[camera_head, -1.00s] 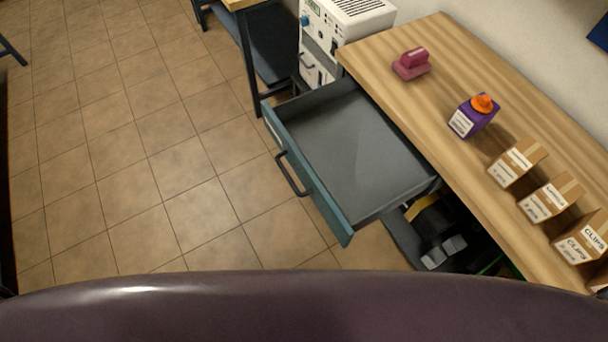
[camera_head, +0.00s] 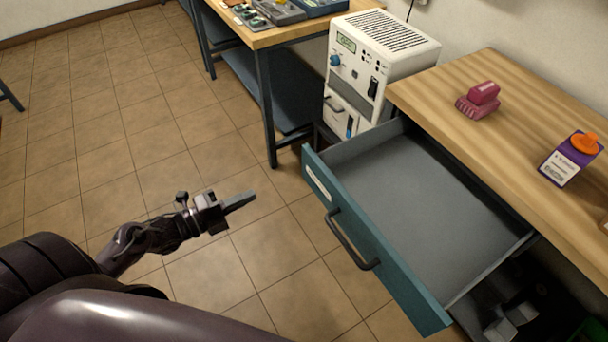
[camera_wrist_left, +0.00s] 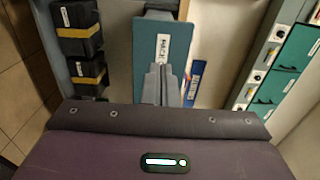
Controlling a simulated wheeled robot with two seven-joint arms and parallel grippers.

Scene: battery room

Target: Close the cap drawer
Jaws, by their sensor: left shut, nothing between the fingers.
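The drawer is pulled out from the wooden bench in the head view. It has a teal front (camera_head: 395,272), a dark bar handle (camera_head: 350,241) and an empty grey inside (camera_head: 425,190). My left gripper (camera_head: 240,201) is shut and empty. It is left of the drawer front, apart from the handle, with the floor behind it in the picture. In the left wrist view, the shut fingers (camera_wrist_left: 161,82) overlap a teal panel (camera_wrist_left: 150,40) with a white label; I cannot tell whether this is the drawer front. My right gripper is not in view.
A pink stamp-like object (camera_head: 480,100) and a purple box with an orange top (camera_head: 572,158) stand on the bench (camera_head: 450,85). A white instrument (camera_head: 385,55) stands behind the drawer. Black cases with yellow bands (camera_wrist_left: 77,28) show in the wrist view. Tiled floor lies open at left.

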